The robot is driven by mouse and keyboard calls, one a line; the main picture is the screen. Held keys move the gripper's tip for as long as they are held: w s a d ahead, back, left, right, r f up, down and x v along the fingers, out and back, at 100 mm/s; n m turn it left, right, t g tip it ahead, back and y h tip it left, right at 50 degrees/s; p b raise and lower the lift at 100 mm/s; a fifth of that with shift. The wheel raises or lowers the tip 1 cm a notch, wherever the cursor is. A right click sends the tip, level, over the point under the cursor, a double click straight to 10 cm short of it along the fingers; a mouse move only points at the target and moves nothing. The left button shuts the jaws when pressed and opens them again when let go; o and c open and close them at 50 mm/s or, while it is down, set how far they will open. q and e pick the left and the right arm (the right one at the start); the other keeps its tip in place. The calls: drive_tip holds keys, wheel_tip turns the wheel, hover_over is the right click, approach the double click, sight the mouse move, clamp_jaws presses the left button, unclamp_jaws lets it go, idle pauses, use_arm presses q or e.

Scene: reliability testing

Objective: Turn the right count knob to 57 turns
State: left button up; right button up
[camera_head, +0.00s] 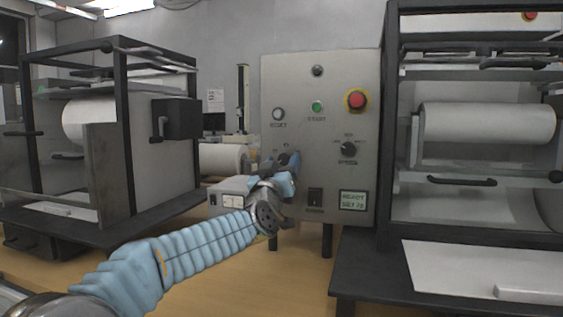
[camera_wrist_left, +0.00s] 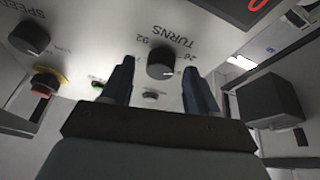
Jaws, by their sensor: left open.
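The grey control panel (camera_head: 318,105) stands upright in the head view's middle. My left gripper (camera_head: 284,164) is at its lower left, covering most of the turns knob there. In the left wrist view, the black turns knob (camera_wrist_left: 163,62) shows between the two open fingers of my left gripper (camera_wrist_left: 160,78), with a gap on either side. The label TURNS appears upside down beside it; its pointer setting cannot be read surely. A small green display (camera_head: 353,200) sits at the panel's lower right, its text hard to read. My right gripper is not in view.
The speed knob (camera_head: 348,149), red emergency button (camera_head: 357,100), green button (camera_head: 317,107) and black rocker switch (camera_head: 315,197) are on the panel. Framed machines with white rolls stand left (camera_head: 122,130) and right (camera_head: 487,122). The bench between them is partly clear.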

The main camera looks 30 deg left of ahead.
use_arm(q)
drive_tip(key=c, duration=1)
drive_tip(key=shift+c, duration=0.2)
